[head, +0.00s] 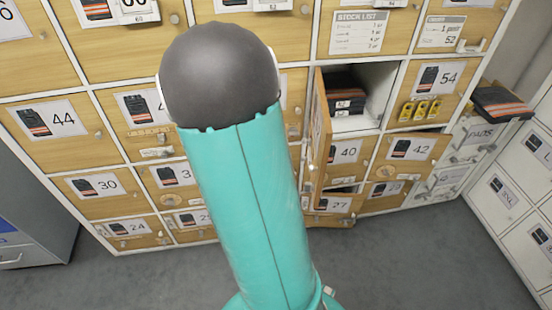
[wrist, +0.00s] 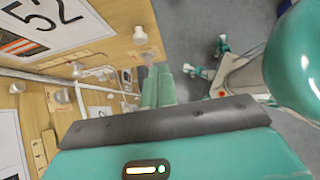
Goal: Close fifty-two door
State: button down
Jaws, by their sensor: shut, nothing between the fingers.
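Door fifty-two stands open in the head view (head: 318,125), swung out from its locker and seen nearly edge-on. Its compartment (head: 374,92) is open, with dark folded workwear (head: 345,98) inside. In the wrist view, the wooden door face (wrist: 112,20) with the "52" label (wrist: 50,25) fills the upper left, with a pale knob (wrist: 140,35) near its edge. My gripper (wrist: 157,72) shows in the wrist view, shut and empty, close to this door; I cannot tell whether it touches. In the head view my teal arm hides the gripper.
Door 54 (head: 445,78) is right of the opening, doors 40 (head: 346,151) and 42 (head: 412,149) below. A lower door near 27 (head: 335,205) seems ajar. A dark folded stack (head: 502,103) sits at the right. Grey floor (head: 420,260) in front is clear.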

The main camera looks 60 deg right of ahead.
aim_at(318, 180)
jog(key=s+d+f, duration=0.1)
jog(key=s, duration=0.1)
jog(key=s+d+f, duration=0.1)
jog(key=s, duration=0.1)
jog(key=s+d+f, duration=0.1)
jog(key=s+d, duration=0.1)
jog(key=shift+f, duration=0.3)
jog(key=shift+s, duration=0.15)
jog(key=shift+d, duration=0.15)
